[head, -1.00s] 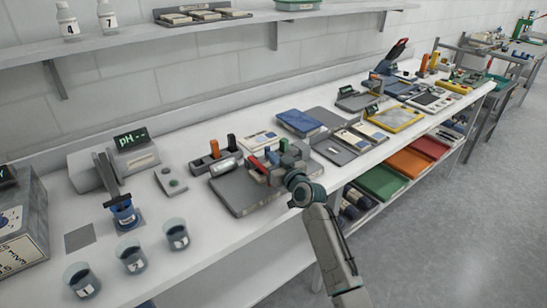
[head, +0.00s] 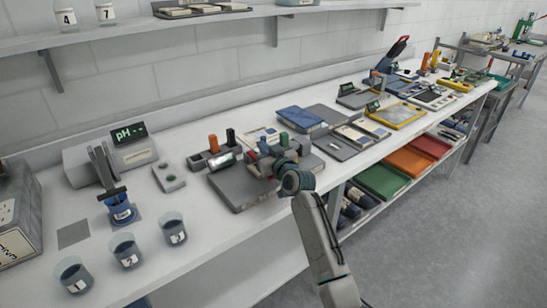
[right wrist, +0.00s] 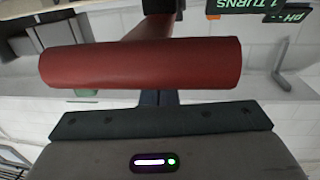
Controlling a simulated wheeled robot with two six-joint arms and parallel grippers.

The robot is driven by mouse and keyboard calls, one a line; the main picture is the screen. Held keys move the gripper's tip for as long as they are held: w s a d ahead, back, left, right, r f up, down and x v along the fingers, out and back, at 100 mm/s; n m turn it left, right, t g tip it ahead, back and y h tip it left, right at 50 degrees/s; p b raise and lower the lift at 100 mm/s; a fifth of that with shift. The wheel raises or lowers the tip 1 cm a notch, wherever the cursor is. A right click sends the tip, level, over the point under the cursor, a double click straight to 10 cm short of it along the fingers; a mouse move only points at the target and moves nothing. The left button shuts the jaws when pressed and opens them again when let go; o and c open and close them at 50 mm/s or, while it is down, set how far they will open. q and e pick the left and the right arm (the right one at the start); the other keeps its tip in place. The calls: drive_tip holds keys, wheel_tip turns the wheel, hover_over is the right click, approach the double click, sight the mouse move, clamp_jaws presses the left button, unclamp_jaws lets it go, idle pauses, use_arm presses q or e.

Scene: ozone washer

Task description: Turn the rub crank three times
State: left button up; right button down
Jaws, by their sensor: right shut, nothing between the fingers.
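The rub crank sits on a grey base plate (head: 232,192) on the bench in the head view, largely hidden by my right arm. Its red cylindrical grip (right wrist: 140,63) lies across the right wrist view, just beyond my gripper, with a dark arm behind it. A display (right wrist: 285,5) at the top edge there reads "1 TURNS", partly cut off. My right gripper (head: 263,162) is at the crank, shut with nothing between its fingers. I cannot tell whether it touches the red grip. My left gripper is not in view.
A small holder with an orange and a dark upright piece (head: 213,157) stands left of the crank. Numbered beakers (head: 126,252) stand at the near left, by a pH meter (head: 131,150). Blue and grey pads (head: 300,120) lie to the right. The bench front edge is close.

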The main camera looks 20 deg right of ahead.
drive_tip(key=shift+w+a+b, duration=0.25)
drive_tip(key=shift+w+b, duration=0.4)
drive_tip(key=shift+w, duration=0.2)
drive_tip(key=shift+a, duration=0.1)
